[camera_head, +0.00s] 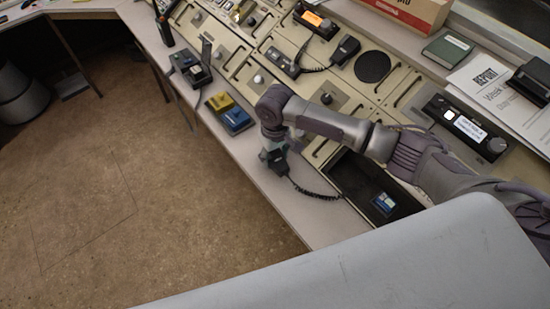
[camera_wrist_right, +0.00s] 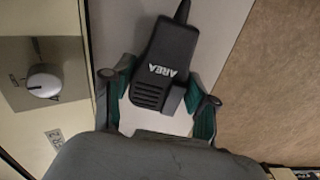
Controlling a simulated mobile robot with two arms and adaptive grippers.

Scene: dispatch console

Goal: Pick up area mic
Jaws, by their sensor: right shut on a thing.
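The area mic (camera_wrist_right: 168,58) is a black hand microphone with a grille and the white word AREA. In the wrist view it lies between the teal-padded fingers of my right gripper (camera_wrist_right: 160,95), which is shut on it. In the head view the right gripper (camera_head: 274,152) is at the console's front ledge, and the dark mic (camera_head: 279,165) shows just below it. A coiled black cord (camera_head: 312,191) runs from the mic to the right. Whether the mic touches the ledge is hard to tell. My left gripper is not in view.
The ledge (camera_head: 232,148) holds yellow and blue boxes (camera_head: 229,112) left of the gripper. A dark recessed tray (camera_head: 352,176) lies right. Another hand mic (camera_head: 346,49) and a radio (camera_head: 467,127) sit farther back.

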